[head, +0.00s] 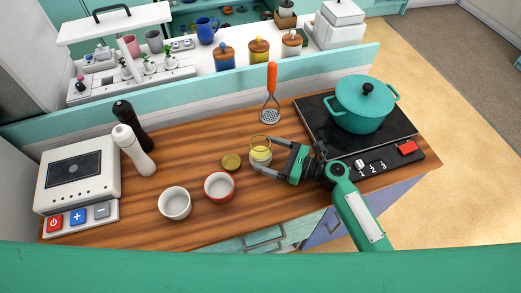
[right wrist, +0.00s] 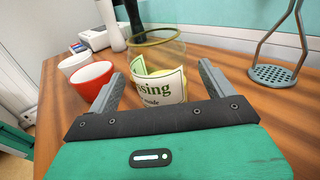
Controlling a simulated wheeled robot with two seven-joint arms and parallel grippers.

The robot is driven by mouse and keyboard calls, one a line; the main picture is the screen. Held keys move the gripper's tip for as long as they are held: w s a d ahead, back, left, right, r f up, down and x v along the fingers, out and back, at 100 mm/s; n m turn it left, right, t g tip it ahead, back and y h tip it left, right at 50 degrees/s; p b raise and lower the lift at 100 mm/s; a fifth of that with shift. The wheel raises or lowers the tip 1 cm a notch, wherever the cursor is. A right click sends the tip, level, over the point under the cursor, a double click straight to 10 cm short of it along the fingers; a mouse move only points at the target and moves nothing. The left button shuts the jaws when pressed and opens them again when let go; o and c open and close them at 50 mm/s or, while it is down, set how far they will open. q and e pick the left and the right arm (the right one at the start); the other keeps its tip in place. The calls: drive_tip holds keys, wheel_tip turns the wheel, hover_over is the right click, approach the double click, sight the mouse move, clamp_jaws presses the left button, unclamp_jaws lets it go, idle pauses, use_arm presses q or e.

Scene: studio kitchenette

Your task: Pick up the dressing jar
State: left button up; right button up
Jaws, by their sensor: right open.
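The dressing jar (head: 260,152) is a clear open jar with yellowish content and a white label, standing upright on the wooden counter. In the right wrist view the jar (right wrist: 160,84) shows a green-edged label with part of its lettering readable, "sing" and "made". My right gripper (head: 264,155) is open, coming in from the right, with one finger on each side of the jar. Gaps appear between jar and fingers in the right wrist view, though contact is hard to judge. My left gripper is not in view.
A round gold lid (head: 231,161) lies left of the jar. A red cup (head: 219,187) and white cup (head: 174,204) stand front left. An orange-handled masher (head: 271,82) is behind. A teal pot (head: 362,104) sits on the hob to the right. Two mills (head: 133,149) stand at left.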

drive_tip(key=shift+x, duration=1.45)
drive_tip(key=shift+f, duration=0.1)
drive_tip(key=c, duration=1.3)
drive_tip(key=shift+r, duration=0.2)
